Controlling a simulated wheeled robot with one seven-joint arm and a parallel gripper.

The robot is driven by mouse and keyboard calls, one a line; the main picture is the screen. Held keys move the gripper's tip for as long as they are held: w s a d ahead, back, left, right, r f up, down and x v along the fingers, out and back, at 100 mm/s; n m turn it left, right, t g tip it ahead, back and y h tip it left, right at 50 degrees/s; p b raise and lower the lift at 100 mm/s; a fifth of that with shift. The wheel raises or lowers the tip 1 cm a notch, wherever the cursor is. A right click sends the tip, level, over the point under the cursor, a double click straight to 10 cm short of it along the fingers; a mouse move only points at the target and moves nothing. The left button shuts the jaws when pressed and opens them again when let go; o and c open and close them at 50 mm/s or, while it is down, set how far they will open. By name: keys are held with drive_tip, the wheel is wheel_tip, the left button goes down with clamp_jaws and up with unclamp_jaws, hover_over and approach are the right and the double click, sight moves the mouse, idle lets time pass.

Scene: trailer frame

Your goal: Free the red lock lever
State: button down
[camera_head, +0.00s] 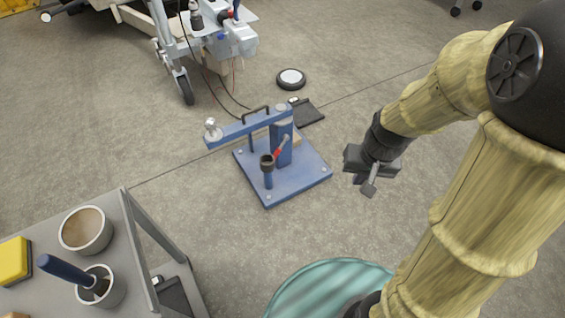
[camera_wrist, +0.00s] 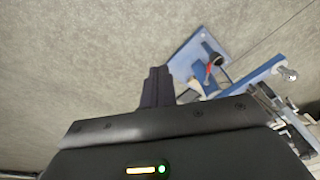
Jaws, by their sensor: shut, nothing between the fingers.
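The red lock lever (camera_head: 279,149) is a short red handle on the blue trailer frame (camera_head: 300,180), which stands on the floor. It sits against the blue upright post (camera_head: 284,146), just behind a dark round cup on a short blue post (camera_head: 267,163). In the wrist view the lever is a small red strip (camera_wrist: 208,74) near the dark cup (camera_wrist: 215,59). My gripper (camera_head: 369,188) is to the right of the frame, apart from it, and points down. In the wrist view its fingers (camera_wrist: 158,88) are together and empty.
A blue beam (camera_head: 240,129) with a ball end reaches left from the post. A grey cart (camera_head: 130,250) with cups and a yellow box stands at the lower left. A round black-and-white disc (camera_head: 291,79) lies behind the frame. The floor between frame and gripper is clear.

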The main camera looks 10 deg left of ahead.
drive_tip(key=w+a+f+m+y+b, duration=0.2)
drive_tip(key=w+a+f+y+b, duration=0.15)
drive_tip(key=w+a+f, duration=0.5)
drive_tip(key=w+a+f+m+y+b, duration=0.2)
drive_tip(key=w+a+f+y+b, duration=0.25)
drive_tip(key=f, duration=0.75)
drive_tip(key=w+a+f+m+y+b, duration=0.1)
drive_tip(key=w+a+f+m+y, duration=0.1)
drive_tip(key=w+a+f+y, duration=0.55)
drive_tip(key=w+d+f+m+t+h+b, duration=0.1)
drive_tip(key=w+d+f+m+t, duration=0.1)
drive_tip(key=f, duration=0.5)
drive_tip(key=w+d+f+m+t+h+b, duration=0.2)
drive_tip(key=w+d+f+m+t, duration=0.1)
drive_tip(key=w+f+m+t, duration=0.2)
drive_tip(key=w+d+f+m+t+h+b, duration=0.2)
drive_tip(key=w+d+f+m+t, duration=0.1)
drive_tip(key=f, duration=0.7)
drive_tip(key=m+t, duration=0.1)
drive_tip(key=t, duration=0.1)
drive_tip(key=shift+w+t, duration=0.3)
drive_tip(key=shift+t, duration=0.1)
